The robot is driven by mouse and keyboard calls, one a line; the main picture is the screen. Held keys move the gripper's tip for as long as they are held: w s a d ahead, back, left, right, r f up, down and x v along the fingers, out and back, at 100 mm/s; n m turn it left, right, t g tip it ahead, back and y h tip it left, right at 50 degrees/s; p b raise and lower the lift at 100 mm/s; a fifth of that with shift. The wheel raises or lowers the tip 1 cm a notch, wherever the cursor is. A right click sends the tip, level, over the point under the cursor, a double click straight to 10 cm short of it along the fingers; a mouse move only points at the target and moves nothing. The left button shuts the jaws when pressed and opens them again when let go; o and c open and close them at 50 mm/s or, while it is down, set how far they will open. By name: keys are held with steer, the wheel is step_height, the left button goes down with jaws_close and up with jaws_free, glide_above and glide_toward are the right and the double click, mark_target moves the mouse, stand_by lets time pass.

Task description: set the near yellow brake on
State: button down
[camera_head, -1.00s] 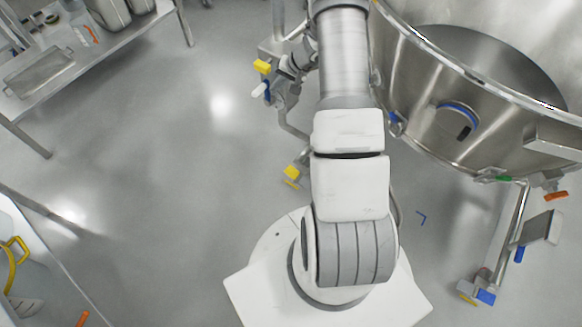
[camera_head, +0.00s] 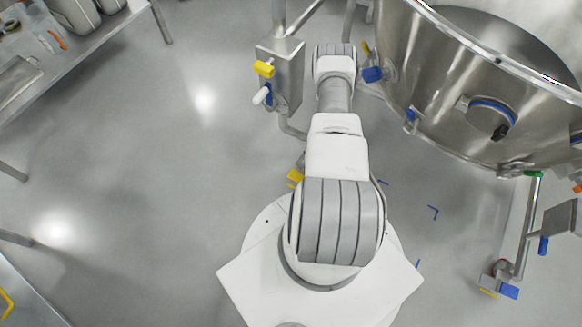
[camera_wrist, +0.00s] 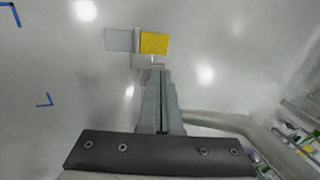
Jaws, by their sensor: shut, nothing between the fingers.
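A yellow brake pedal (camera_head: 295,177) shows low beside my arm in the head view, partly hidden by it. In the wrist view a yellow pedal (camera_wrist: 154,43) sits side by side with a grey pedal (camera_wrist: 118,40) on a caster. I cannot tell for certain that it is the same pedal. My gripper (camera_wrist: 162,70) is shut and empty. Its fingertips point at the caster, just below the yellow pedal in the picture; contact is not clear. The gripper is hidden in the head view.
A large steel bowl (camera_head: 440,110) stands at right. Another caster with a blue pedal (camera_head: 509,291) is at lower right. A steel box with a yellow knob (camera_head: 264,69) and a white handle (camera_head: 261,95) stands above. The floor at left is clear.

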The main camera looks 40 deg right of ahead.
mark_target(292, 174)
steer(key=b+x, duration=0.3)
steer(key=x, duration=0.2)
steer(key=b+x, duration=0.3)
steer(key=x, duration=0.1)
steer(key=b+x, duration=0.4)
steer(key=x, duration=0.1)
steer(key=shift+s+f, duration=0.25)
steer(key=shift+f, duration=0.15)
steer(key=shift+w+a+f, duration=0.25)
steer(key=shift+w+f, duration=0.05)
steer(key=shift+w, duration=0.1)
steer(key=shift+w+a+f+p, duration=0.1)
steer(key=shift+w+f+p, duration=0.2)
steer(key=shift+f+p, duration=0.1)
steer(key=shift+x, duration=0.9)
steer(key=shift+w, duration=0.15)
steer(key=w+r+p, duration=0.2)
steer(key=r, duration=0.4)
steer(key=w+a+r+p, duration=0.1)
steer(key=w+r+p, duration=0.1)
steer(key=r, duration=0.5)
steer(key=shift+a+r+p, duration=0.2)
steer(key=shift+a+p, duration=0.1)
steer(key=shift+p, duration=0.3)
